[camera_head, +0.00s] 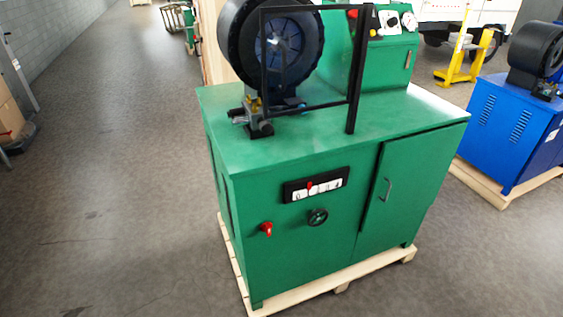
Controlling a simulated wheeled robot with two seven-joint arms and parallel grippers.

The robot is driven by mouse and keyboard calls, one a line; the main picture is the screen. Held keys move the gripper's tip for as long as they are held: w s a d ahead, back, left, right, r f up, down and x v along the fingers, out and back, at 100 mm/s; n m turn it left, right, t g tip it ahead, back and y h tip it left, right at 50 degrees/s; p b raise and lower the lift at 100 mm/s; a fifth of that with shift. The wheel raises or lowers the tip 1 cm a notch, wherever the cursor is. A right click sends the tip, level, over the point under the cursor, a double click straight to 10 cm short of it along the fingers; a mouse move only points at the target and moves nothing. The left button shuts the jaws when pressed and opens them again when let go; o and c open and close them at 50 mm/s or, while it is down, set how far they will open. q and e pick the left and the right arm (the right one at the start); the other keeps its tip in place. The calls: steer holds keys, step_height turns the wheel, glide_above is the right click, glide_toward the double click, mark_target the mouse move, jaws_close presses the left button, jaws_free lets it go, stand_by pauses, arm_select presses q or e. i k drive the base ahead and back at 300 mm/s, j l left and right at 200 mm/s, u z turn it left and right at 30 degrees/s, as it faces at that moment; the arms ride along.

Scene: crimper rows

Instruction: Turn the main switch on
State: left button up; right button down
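A green crimper machine (300,245) stands on a wooden pallet in the middle of the view. On its front, low at the left, is a red rotary switch (266,229). A black round knob (318,217) sits to the right of that switch. Above them is a black panel (316,186) with a white scale and a small red pointer. The labels are too small to read, so I cannot tell which control is the main switch or its position. Neither of my grippers is in view.
A black crimping head (229,42) with a black frame stands on the machine top. A green control box (392,62) with gauges is behind it. A blue machine (500,125) stands at the right. The floor (110,200) at the left is clear.

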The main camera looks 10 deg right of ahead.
mark_target(266, 227)
steer(key=i+j+u, duration=0.25)
steer(key=i+u, duration=0.25)
steer(key=i+j+u, duration=0.1)
steer(key=i+u, duration=0.35)
steer(key=i+j, duration=0.1)
steer(key=i, duration=3.75)
steer(key=i+z, duration=0.15)
steer(key=z, duration=0.25)
steer(key=i+z, duration=0.1)
steer(key=z, duration=0.3)
steer(key=i+j+z, duration=0.1)
steer(key=z, duration=0.3)
steer(key=i+j+z, duration=0.15)
steer(key=z, duration=2.7)
steer(key=i+l+u, duration=0.3)
steer(key=l, duration=1.15)
steer(key=l+u, duration=0.35)
steer(key=l, duration=1.1)
steer(key=k+l+u, duration=0.1)
steer(key=l+u, duration=0.2)
steer(key=l, duration=1.2)
